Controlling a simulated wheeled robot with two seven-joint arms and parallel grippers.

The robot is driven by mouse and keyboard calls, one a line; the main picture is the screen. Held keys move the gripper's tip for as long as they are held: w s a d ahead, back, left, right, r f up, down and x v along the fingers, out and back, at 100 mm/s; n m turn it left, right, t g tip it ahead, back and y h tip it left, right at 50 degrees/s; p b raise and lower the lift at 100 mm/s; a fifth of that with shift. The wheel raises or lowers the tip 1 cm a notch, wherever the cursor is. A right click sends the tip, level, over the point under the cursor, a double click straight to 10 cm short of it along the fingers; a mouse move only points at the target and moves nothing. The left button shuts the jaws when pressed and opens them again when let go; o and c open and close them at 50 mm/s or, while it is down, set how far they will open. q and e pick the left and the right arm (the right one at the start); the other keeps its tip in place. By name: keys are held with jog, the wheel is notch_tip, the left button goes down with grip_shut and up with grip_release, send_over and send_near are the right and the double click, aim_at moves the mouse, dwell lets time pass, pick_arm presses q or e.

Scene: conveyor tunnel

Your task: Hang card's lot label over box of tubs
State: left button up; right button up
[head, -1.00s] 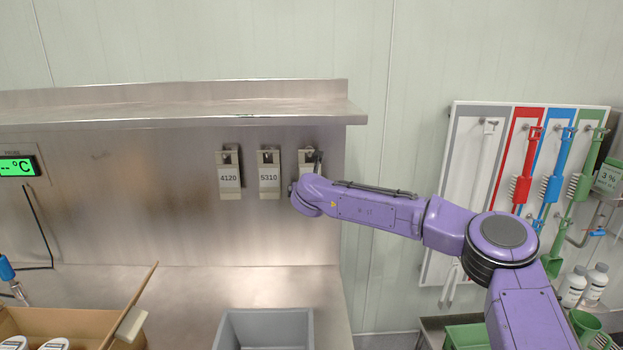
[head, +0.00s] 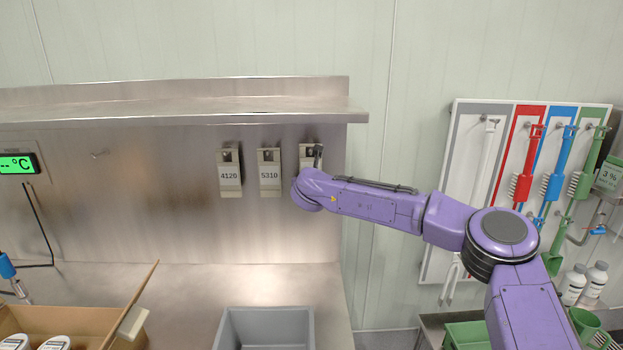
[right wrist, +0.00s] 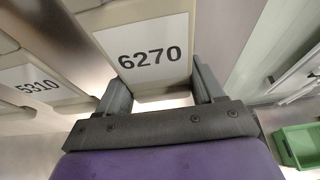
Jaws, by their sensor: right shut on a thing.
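Three lot labels hang in a row on the steel back wall: label 4120 (head: 230,175), label 5310 (head: 269,175) and a third (head: 306,153), mostly hidden behind my right wrist in the head view. The right wrist view shows this third one as label 6270 (right wrist: 150,55), with label 5310 (right wrist: 38,86) to its left. My right gripper (right wrist: 162,88) is shut on label 6270, one finger at each side. The box of tubs (head: 85,325), an open cardboard box with white-lidded tubs, stands at lower left. My left gripper is out of view. No card is visible.
A small bare hook (head: 98,154) sits on the wall above the box. A steel shelf (head: 180,115) juts out above the labels. A grey bin (head: 264,316) stands on the counter below. A brush rack (head: 480,190) hangs at right.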

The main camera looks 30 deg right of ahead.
jog(key=shift+r, duration=0.3)
jog(key=shift+s+a+f+b, duration=0.2)
jog(key=shift+s+b, duration=0.1)
jog(key=shift+b, duration=0.15)
jog(key=s+b, duration=0.1)
jog(key=s+a+b, duration=0.1)
jog(key=s, duration=0.1)
jog(key=s+a+b, duration=0.1)
jog(key=s, duration=0.1)
jog(key=shift+s+a+r+b, duration=0.15)
jog(key=shift+a+r+b, duration=0.05)
jog(key=shift+a+b, duration=0.1)
jog(key=shift+d, duration=0.1)
dwell(0.8)
